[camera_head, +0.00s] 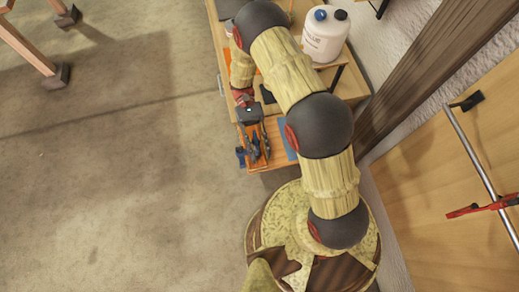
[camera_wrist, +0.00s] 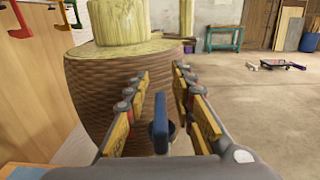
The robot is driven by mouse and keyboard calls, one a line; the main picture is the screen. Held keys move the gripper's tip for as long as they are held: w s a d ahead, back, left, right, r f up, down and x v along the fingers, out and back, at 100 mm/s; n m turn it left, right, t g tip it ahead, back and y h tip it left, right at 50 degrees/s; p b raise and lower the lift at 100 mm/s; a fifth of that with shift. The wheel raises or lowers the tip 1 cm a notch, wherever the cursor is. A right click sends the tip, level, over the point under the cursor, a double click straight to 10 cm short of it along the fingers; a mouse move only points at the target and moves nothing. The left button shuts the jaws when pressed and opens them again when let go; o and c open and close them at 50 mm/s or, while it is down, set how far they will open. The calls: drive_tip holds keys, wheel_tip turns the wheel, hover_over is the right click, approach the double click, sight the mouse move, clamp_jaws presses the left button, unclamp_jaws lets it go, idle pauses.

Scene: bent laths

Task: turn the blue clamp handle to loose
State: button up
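The blue clamp handle (camera_wrist: 161,126) stands upright as a narrow bar in the wrist view, between the two fingers of my gripper (camera_wrist: 162,76). The fingers are open on either side of it, with a gap visible on both sides. In the head view my gripper (camera_head: 254,148) is low over the front end of the wooden bench (camera_head: 283,163). Small blue parts (camera_head: 240,154) show beside and between the fingers there, at the bench's left edge. The rest of the clamp and whatever it grips are mostly hidden by my gripper.
A white canister (camera_head: 325,36) stands farther back on the bench. A red clamp (camera_head: 478,209) hangs on a metal rail (camera_head: 466,140) by the wall panel at right. The floor (camera_head: 120,180) left of the bench is open. A teal stand (camera_wrist: 225,38) is far off in the wrist view.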

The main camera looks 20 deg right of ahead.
sight(254, 131)
drive_tip(key=shift+w+d, duration=0.1)
drive_tip(key=shift+w, duration=3.7)
